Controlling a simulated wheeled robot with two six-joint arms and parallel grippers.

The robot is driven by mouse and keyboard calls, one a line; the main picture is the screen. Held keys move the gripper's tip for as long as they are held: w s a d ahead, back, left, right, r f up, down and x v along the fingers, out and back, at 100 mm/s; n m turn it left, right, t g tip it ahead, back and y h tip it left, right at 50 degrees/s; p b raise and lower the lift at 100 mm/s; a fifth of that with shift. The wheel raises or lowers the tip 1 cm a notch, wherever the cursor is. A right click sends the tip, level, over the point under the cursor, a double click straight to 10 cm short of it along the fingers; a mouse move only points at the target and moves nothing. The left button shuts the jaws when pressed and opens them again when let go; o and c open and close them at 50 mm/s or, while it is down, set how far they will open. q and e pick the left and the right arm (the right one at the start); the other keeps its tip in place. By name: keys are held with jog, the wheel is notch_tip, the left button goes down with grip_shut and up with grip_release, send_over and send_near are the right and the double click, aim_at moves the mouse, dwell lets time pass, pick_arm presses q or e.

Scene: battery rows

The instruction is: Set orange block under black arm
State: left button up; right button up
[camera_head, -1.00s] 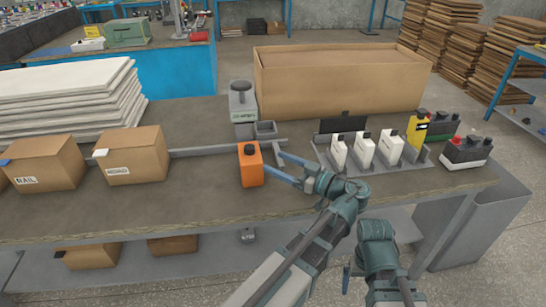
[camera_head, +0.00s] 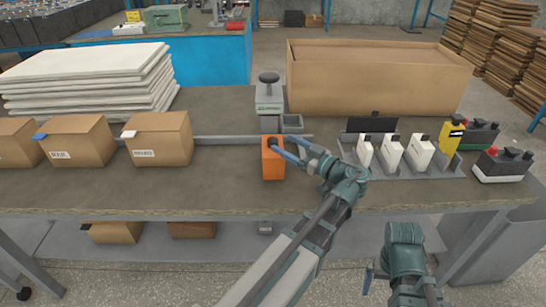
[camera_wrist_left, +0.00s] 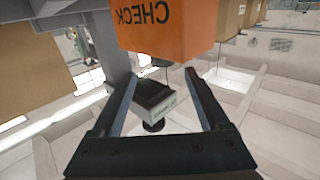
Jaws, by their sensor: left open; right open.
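An orange block (camera_head: 273,160) stands upright on the bench in front of a grey device (camera_head: 269,97) with a dark round head on top. In the left wrist view the block (camera_wrist_left: 165,28) shows the word CHECK upside down. My left gripper (camera_head: 289,147) is open at the block's upper right side. In the left wrist view the block is just beyond the open fingertips (camera_wrist_left: 160,77), not clearly between them. My right gripper (camera_head: 370,281) is open and empty, low in front of the bench. I cannot clearly make out a black arm.
A grey rail (camera_head: 220,140) runs behind the block. Brown boxes (camera_head: 160,138) stand left. A grey rack (camera_head: 405,171) with white and yellow pieces stands right, beside black batteries (camera_head: 503,165). A large cardboard box (camera_head: 375,85) is behind.

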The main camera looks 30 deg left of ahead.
aim_at(277, 143)
pick_arm(q)
jog(key=shift+s+f+b+x, duration=0.15)
jog(key=shift+b+x, duration=0.05)
jog(key=shift+x, duration=0.85)
jog(key=shift+s+f+b+x, duration=0.1)
jog(key=shift+f+b+x, duration=0.05)
jog(key=shift+x, duration=0.95)
jog(key=shift+w+a, duration=0.15)
jog(key=shift+a, duration=0.5)
grip_shut()
